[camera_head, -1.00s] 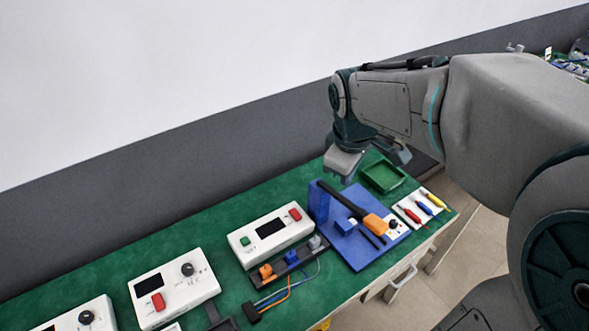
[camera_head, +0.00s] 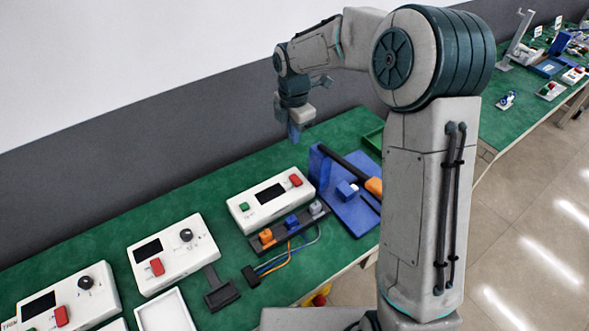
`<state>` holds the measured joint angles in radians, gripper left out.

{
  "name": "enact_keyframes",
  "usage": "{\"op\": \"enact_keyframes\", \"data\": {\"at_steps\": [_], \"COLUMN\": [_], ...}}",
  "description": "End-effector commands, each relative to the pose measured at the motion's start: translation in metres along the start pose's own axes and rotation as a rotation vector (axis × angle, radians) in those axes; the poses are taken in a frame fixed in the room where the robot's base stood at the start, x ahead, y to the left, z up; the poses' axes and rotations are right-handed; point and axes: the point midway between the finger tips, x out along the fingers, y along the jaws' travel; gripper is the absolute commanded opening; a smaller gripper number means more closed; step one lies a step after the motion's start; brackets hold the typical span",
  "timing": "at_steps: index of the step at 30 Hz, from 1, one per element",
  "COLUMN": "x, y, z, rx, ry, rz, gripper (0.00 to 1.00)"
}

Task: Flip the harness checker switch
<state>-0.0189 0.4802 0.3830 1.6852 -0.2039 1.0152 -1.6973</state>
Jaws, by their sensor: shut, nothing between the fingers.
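A white box that looks like the harness checker (camera_head: 271,199) stands on the green table, with a dark screen, a green button (camera_head: 244,206) and a red switch (camera_head: 296,181) on its top face. In front of it a dark strip holds orange, blue and grey connectors (camera_head: 291,222) with coloured wires. My gripper (camera_head: 294,134) points down above the back of the table, behind and above the red switch, apart from the box. It is shut and empty. Which way the switch is tipped is too small to tell.
A blue fixture (camera_head: 347,205) with an upright wall and a dark, orange-ended lever stands just right of the box. A green tray (camera_head: 373,139) is partly hidden behind my arm. More white boxes with knobs and red switches (camera_head: 173,254) stand left.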

Motion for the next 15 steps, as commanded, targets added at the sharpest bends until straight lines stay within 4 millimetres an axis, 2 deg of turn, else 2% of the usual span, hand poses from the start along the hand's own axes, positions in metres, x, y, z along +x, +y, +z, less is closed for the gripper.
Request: {"op": "enact_keyframes", "data": {"at_steps": [5,8,15], "x": [0.003,0.011,0.058], "y": [0.000,0.000,-0.001], "z": [0.000,0.000,-0.001], "rx": [0.002,0.002,0.001], "ry": [0.000,0.001,0.002], "rz": [-0.001,-0.002,-0.005], "gripper": [0.00,0.00,0.00]}}
